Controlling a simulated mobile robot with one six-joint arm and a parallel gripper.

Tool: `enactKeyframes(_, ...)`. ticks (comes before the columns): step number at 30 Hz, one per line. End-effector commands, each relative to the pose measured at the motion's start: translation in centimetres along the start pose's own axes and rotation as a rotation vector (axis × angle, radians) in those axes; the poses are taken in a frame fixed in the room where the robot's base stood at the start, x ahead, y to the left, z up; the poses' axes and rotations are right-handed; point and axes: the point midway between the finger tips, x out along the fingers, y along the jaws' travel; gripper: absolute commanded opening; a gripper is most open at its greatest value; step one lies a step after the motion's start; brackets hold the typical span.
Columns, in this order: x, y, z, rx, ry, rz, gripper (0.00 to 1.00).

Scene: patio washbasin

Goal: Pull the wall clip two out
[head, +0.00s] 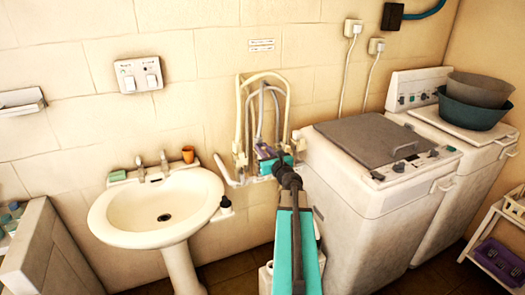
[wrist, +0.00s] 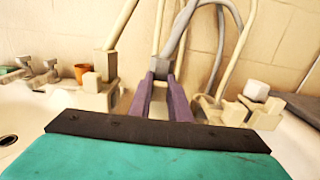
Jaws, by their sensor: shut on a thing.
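My gripper (head: 265,152) reaches to the wall between the basin and the washing machine. In the wrist view its two purple fingers (wrist: 161,88) are shut on a small grey block at the foot of a grey hose (wrist: 172,45). I take this block to be wall clip two (wrist: 160,68); no label shows. The fingers hide its lower part. A similar blocky fitting (wrist: 103,66) with a cream hose stands to the left, and pale fittings (wrist: 236,112) stand to the right. The clip's seat at the wall is hidden.
The white basin (head: 124,227) with taps and an orange cup (head: 188,154) is to the left. The washing machine (head: 350,215) stands close on the right. Arched cream hoses (head: 240,105) rise around my gripper. The tiled wall is close behind.

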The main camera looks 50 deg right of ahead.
Motion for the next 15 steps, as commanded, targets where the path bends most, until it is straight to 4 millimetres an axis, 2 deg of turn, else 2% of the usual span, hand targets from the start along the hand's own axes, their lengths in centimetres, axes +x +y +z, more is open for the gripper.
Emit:
enactKeyframes(5,-0.7,0.1,-0.1,0.000,0.000,0.003,0.00)
enactKeyframes(15,-3.7,0.1,-0.1,-0.002,0.001,0.002,0.00)
